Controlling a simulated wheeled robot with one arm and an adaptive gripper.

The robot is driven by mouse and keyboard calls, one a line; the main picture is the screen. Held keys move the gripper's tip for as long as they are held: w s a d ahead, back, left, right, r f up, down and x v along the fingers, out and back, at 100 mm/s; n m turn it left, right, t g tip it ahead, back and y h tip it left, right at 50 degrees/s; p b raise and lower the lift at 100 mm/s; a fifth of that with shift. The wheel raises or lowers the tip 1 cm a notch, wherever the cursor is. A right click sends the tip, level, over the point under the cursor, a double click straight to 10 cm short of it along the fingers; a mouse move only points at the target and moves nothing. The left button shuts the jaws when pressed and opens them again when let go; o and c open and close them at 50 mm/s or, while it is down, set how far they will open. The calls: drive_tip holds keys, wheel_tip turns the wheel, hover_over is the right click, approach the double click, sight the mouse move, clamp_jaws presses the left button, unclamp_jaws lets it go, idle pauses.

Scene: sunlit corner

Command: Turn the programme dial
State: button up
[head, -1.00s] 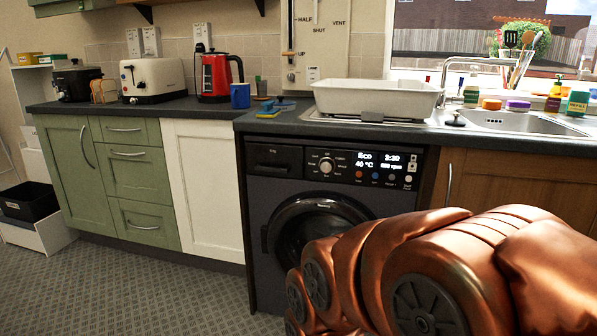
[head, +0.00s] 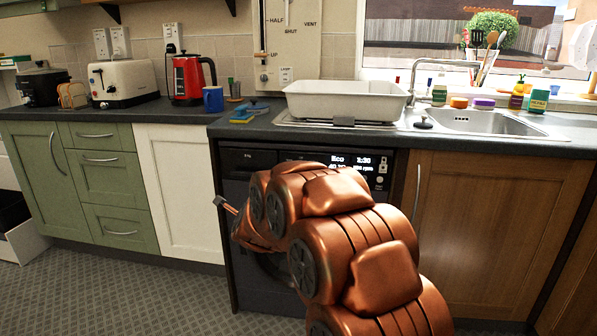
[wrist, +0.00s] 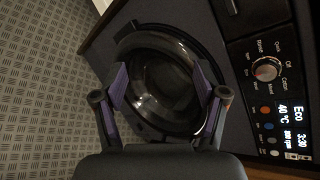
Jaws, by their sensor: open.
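The programme dial (wrist: 267,70) is a round silver knob with a reddish mark, on the dark washing machine's panel at the right of the wrist view. Words ring it, and the lit display (wrist: 299,125) sits below it there. In the head view my copper arm hides the dial, while the display (head: 352,164) shows above the arm. My gripper (wrist: 166,76) is open and empty, its fingers spread in front of the round door (wrist: 160,90). The dial lies to the right of the fingers, apart from them.
The worktop (head: 258,129) overhangs the machine. A white basin (head: 345,103) stands on it, beside the sink (head: 480,122). A white cupboard door (head: 175,190) is left of the machine and a wooden one (head: 490,225) right. The patterned floor at left is clear.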

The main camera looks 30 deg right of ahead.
drive_tip(key=w+d+r+m+h, duration=0.2)
drive_tip(key=d+m+h, duration=0.1)
drive_tip(key=d, duration=0.4)
drive_tip(key=w+d+r+m+h, duration=0.1)
drive_tip(key=w+d+m+h, duration=0.2)
drive_tip(key=d+m, duration=0.3)
drive_tip(key=w+d+r+m+h+p, duration=0.1)
drive_tip(key=w+d+r+m+h, duration=0.1)
drive_tip(key=d, duration=0.6)
drive_tip(key=shift+w+d+r+m+h, duration=0.2)
drive_tip(key=shift+w+r+m+h, duration=0.25)
drive_tip(key=shift+m, duration=0.95)
drive_tip(key=shift+f, duration=0.1)
drive_tip(key=c, duration=1.1)
drive_tip(key=shift+c, duration=0.2)
